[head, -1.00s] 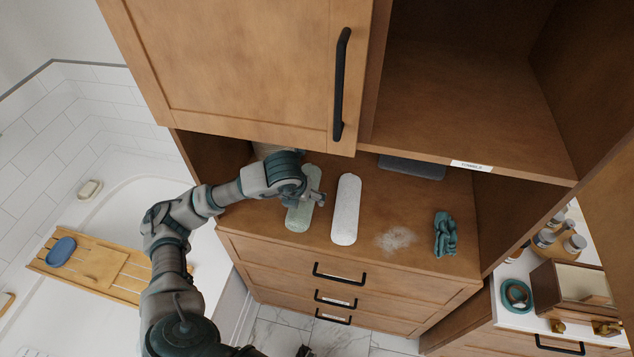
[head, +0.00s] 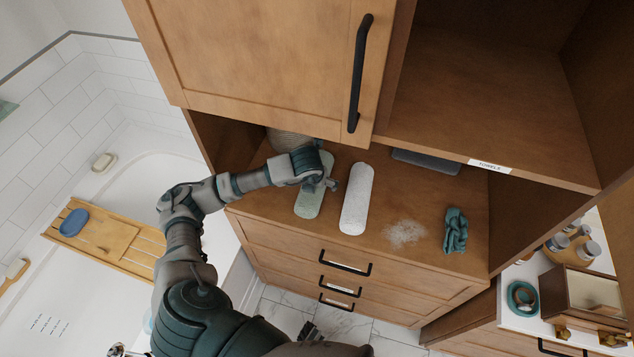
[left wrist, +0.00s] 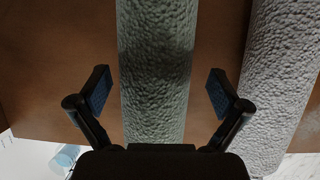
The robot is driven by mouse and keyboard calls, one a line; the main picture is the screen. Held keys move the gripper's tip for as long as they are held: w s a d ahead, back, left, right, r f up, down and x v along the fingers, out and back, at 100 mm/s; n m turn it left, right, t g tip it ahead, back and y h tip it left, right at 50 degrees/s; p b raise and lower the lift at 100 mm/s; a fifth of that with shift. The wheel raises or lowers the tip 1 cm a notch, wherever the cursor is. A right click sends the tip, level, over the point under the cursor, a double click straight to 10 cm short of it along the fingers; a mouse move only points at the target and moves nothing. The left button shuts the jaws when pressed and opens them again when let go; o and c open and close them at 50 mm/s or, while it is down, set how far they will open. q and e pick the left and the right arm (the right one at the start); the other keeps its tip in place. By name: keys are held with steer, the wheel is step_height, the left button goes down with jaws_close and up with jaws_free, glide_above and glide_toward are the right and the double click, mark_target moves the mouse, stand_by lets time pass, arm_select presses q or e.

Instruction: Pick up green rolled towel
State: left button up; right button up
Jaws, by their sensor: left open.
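The green rolled towel (head: 310,201) lies on the wooden counter in the cabinet's open bay, partly hidden by my left gripper in the head view. My left gripper (head: 328,184) is over the towel. In the left wrist view the green towel (left wrist: 156,75) runs between the fingers of my open left gripper (left wrist: 160,92), with a gap on each side. The right finger is close to a white rolled towel (left wrist: 283,75), which lies parallel to the green one. My right gripper is not in view.
The white rolled towel (head: 356,199) lies just right of the green one. White powder (head: 404,233) and a crumpled teal cloth (head: 456,230) are farther right. A cabinet door with a black handle (head: 360,75) and a shelf (head: 480,110) overhang the counter.

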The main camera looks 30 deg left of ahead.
arm_select(q)
steer(key=shift+w+a+f, duration=0.25)
steer(key=shift+a+f, duration=0.15)
steer(key=shift+f, duration=0.3)
steer(key=shift+a+f, duration=0.1)
steer(key=shift+a, duration=0.15)
steer(key=shift+d, duration=0.2)
steer(key=c, duration=0.8)
steer(key=shift+d+r, duration=0.2)
steer(key=shift+d, duration=0.1)
steer(key=c, duration=0.6)
